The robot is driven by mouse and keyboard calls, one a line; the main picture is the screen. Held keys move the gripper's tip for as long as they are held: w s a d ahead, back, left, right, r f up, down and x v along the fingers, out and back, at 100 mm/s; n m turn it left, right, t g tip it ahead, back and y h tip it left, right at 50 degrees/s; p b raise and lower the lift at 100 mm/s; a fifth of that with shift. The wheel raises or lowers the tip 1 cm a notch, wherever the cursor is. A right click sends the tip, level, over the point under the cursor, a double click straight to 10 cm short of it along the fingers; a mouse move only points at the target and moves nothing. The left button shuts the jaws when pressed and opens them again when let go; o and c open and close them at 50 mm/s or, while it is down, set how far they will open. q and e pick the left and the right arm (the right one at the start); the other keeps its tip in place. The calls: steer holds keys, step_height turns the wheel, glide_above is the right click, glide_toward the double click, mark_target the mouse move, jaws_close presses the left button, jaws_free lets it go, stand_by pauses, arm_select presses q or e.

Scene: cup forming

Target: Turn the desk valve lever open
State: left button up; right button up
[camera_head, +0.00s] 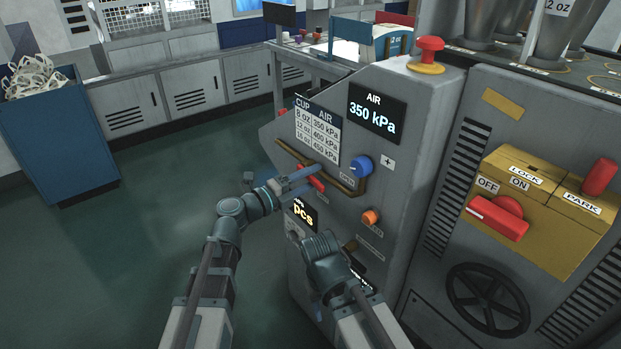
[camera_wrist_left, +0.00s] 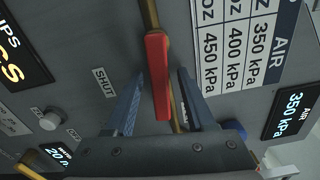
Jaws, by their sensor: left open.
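The desk valve lever (camera_head: 316,182) has a red grip and sits by a brass pipe (camera_head: 345,188) on the grey desk's sloping panel. My left gripper (camera_head: 307,180) is open at the lever, its blue fingers pointing at the panel. In the left wrist view the red grip (camera_wrist_left: 157,78) lies between the two open fingers (camera_wrist_left: 160,100), with a visible gap on each side. A SHUT label (camera_wrist_left: 104,82) is on the panel beside the left-hand finger. My right arm is low in front of the desk; its fingers cannot be made out.
A blue knob (camera_head: 361,166), an orange button (camera_head: 371,217) and a red mushroom button (camera_head: 430,50) are on the desk. A yellow box with a red handle (camera_head: 498,217) and a black handwheel (camera_head: 487,299) are at right. A blue bin (camera_head: 60,150) stands at left; the floor between is clear.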

arm_select(q)
steer(key=v, duration=1.3)
steer(key=shift+s+a, duration=0.25)
steer(key=shift+a, duration=0.05)
arm_select(e)
steer(key=shift+f, duration=0.1)
